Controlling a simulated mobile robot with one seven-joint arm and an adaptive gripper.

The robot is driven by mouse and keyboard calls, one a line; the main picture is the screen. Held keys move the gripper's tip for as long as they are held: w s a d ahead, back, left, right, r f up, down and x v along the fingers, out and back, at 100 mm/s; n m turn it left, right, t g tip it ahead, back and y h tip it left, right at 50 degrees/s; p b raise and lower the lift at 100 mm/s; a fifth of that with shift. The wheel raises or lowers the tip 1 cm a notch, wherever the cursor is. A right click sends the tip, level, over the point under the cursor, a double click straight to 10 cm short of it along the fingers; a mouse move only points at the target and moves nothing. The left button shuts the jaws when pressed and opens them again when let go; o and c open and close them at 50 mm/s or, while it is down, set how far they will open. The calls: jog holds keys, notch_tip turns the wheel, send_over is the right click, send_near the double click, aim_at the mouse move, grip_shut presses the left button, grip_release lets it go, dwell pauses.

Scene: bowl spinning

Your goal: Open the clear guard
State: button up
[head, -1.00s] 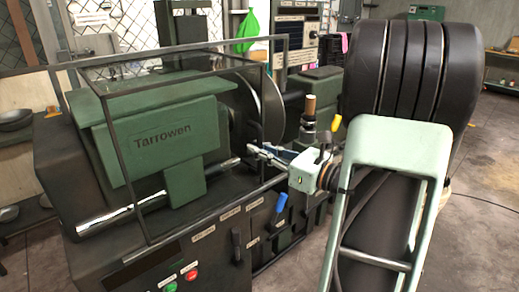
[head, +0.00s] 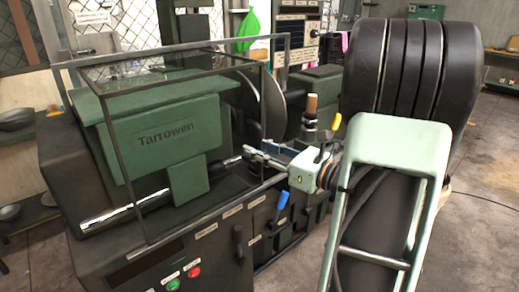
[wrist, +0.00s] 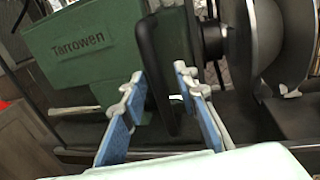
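The clear guard (head: 180,75) is a see-through box with a dark metal frame. It stands closed over the green Tarrowen headstock (head: 165,140). In the wrist view, a dark upright handle (wrist: 160,65) crosses in front of the green headstock. My gripper (head: 247,152) is at the guard's right front side. In the wrist view, its two blue-padded fingers (wrist: 160,78) are spread apart, with the handle's lower part between them in the picture. I cannot tell whether either finger touches the handle. In the head view, the handle is hard to separate from the dark parts behind.
A round metal disc (head: 270,105) stands right of the headstock. Labelled levers, one with a blue grip (head: 281,200), and green and red buttons (head: 193,272) are on the machine's front. A brown-handled post (head: 311,105) rises behind my wrist. Floor at the right is open.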

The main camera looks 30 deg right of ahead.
jog(key=v, duration=1.2)
